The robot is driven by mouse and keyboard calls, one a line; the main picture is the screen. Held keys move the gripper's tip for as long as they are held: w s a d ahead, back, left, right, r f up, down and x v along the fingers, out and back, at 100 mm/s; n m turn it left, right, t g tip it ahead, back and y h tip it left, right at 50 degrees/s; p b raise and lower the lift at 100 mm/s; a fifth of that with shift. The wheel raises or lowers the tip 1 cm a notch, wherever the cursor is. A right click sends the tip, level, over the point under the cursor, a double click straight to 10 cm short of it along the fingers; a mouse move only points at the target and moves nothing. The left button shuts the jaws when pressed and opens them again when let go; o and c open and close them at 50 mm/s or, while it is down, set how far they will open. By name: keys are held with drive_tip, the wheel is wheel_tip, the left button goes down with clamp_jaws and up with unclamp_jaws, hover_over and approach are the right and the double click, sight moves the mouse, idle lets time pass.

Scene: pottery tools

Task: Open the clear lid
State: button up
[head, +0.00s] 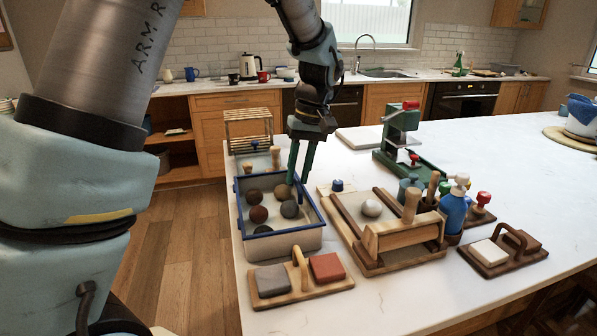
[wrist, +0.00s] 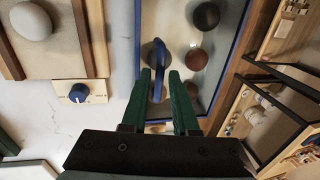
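The blue-rimmed bin (head: 280,243) stands at the left end of the white counter, with several brown and grey clay balls inside. The clear lid is hard to make out in the head view; the balls show through its clear pane (wrist: 172,25) in the wrist view. A narrow blue handle (wrist: 157,88) stands by the near edge of the pane, in front of a grey ball. My gripper (head: 298,182) points down over the bin's right side. Its green fingers are apart, one on either side of the blue handle in the wrist view (wrist: 161,74). I cannot tell whether they touch it.
A small board with a blue knob (head: 337,186) sits just right of the bin. A wooden tray with a roller frame (head: 405,235) is further right. A wooden rack (head: 248,128) stands behind, and a board with two blocks (head: 300,281) lies in front.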

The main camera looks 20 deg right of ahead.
clamp_jaws()
idle(1.1)
